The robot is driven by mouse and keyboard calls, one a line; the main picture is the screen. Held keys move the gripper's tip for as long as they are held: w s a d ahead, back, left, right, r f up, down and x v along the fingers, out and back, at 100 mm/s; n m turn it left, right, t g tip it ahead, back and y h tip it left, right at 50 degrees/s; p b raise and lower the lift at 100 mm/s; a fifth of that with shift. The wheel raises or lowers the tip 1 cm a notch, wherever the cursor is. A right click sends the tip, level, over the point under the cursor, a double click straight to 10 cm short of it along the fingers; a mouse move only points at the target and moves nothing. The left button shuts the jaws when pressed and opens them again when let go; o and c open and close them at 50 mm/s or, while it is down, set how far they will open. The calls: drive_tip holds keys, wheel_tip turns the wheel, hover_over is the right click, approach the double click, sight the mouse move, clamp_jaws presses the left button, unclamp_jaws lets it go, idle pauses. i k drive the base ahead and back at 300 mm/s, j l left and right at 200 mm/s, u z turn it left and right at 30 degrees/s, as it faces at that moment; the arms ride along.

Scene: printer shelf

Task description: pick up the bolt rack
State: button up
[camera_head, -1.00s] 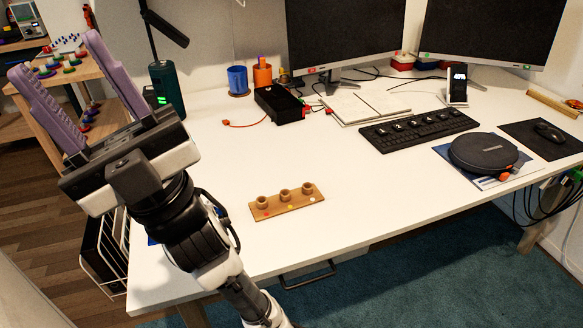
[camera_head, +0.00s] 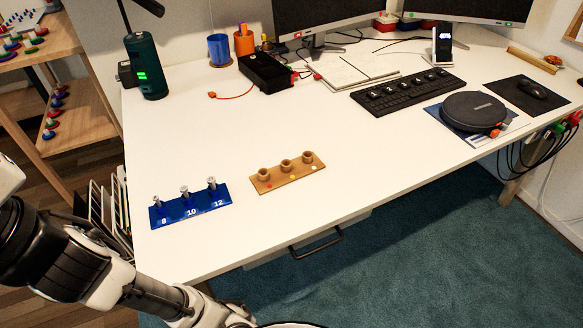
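The bolt rack (camera_head: 191,211) is a blue bar lying on the white desk near its left front corner. It is marked 8, 10 and 12 and holds three upright silver bolts. My arm enters at the lower left of the head view, in front of the desk. My gripper is out of view past the left edge, so its fingers do not show. The rack stands clear of my arm in the picture.
A wooden block with three round cups (camera_head: 287,173) lies just right of the rack. A green cylinder (camera_head: 147,68), black box (camera_head: 265,72) and keyboard (camera_head: 408,91) stand farther back. The desk's (camera_head: 210,130) middle is clear. A wire rack (camera_head: 122,205) stands beside the desk's left edge.

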sight(266, 180)
drive_tip(key=i+l+u, duration=0.1)
drive_tip(key=l+u, duration=0.2)
drive_tip(key=l, duration=0.45)
drive_tip(key=l+u, duration=0.25)
drive_tip(key=l, duration=0.5)
drive_tip(key=i+l+u, duration=0.1)
drive_tip(key=l, duration=0.2)
drive_tip(key=i+l+u, duration=0.15)
drive_tip(key=l, duration=0.15)
drive_tip(key=l+u, duration=0.1)
drive_tip(key=l, duration=0.2)
drive_tip(key=i, duration=0.2)
